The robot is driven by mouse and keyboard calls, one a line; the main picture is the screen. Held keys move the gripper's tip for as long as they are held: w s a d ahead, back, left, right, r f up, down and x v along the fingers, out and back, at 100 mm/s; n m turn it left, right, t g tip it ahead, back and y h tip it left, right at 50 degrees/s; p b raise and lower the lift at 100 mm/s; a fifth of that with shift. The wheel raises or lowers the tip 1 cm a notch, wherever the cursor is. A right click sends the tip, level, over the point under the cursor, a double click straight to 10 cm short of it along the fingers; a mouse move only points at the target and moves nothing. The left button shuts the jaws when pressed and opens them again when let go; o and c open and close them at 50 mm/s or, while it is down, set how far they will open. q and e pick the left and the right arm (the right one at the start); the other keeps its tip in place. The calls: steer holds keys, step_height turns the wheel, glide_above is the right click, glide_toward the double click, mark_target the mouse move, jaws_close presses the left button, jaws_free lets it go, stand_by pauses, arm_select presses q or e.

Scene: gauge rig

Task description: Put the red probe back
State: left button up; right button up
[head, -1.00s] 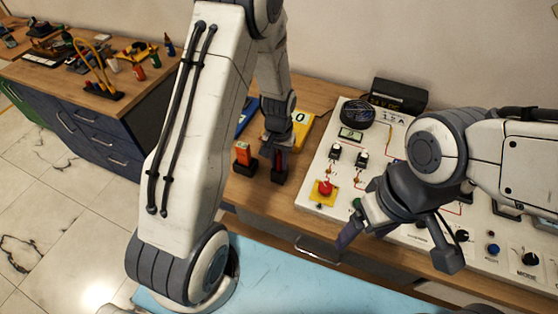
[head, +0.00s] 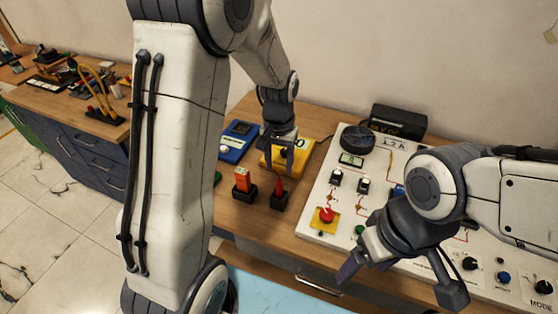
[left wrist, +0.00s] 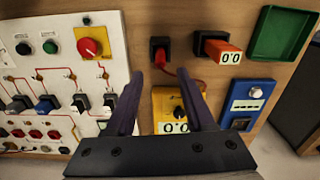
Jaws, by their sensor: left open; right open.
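The red probe (head: 280,186) stands upright in a small black holder (head: 279,201) on the wooden bench. In the left wrist view the probe (left wrist: 161,57) shows nearly end-on in its holder, with a red cable running towards the yellow meter (left wrist: 171,107). My left gripper (head: 279,163) is open and empty above and behind the probe, over the front of the yellow meter. In the left wrist view, the probe lies beyond the gap between its fingertips (left wrist: 160,76). My right gripper (head: 400,282) is open and empty over the front of the white panel.
An orange meter (head: 242,179) stands in another black holder just left of the probe. A blue device (head: 237,139) lies further back, and a green tray (left wrist: 281,34) shows in the left wrist view. The white panel (head: 322,190) with knobs and a red button is to the right.

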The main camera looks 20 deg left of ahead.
arm_select(q)
steer(key=shift+d+r, duration=0.15)
steer(key=shift+r, duration=0.8)
steer(key=s+d+r+m, duration=0.3)
steer(key=s+d+r, duration=0.1)
steer(key=s+d, duration=0.45)
steer(key=s+d+r+m, duration=0.1)
steer(key=s+d+m, duration=0.1)
steer(key=s, duration=0.5)
steer(key=s+d+r+m+h, duration=0.1)
steer(key=s+d+m, duration=0.1)
steer(key=s, duration=0.5)
steer(key=shift+s+d+r+m, duration=0.15)
steer(key=shift+s+d+m, duration=0.25)
steer(key=shift+d, duration=0.25)
steer(key=shift+d, duration=0.1)
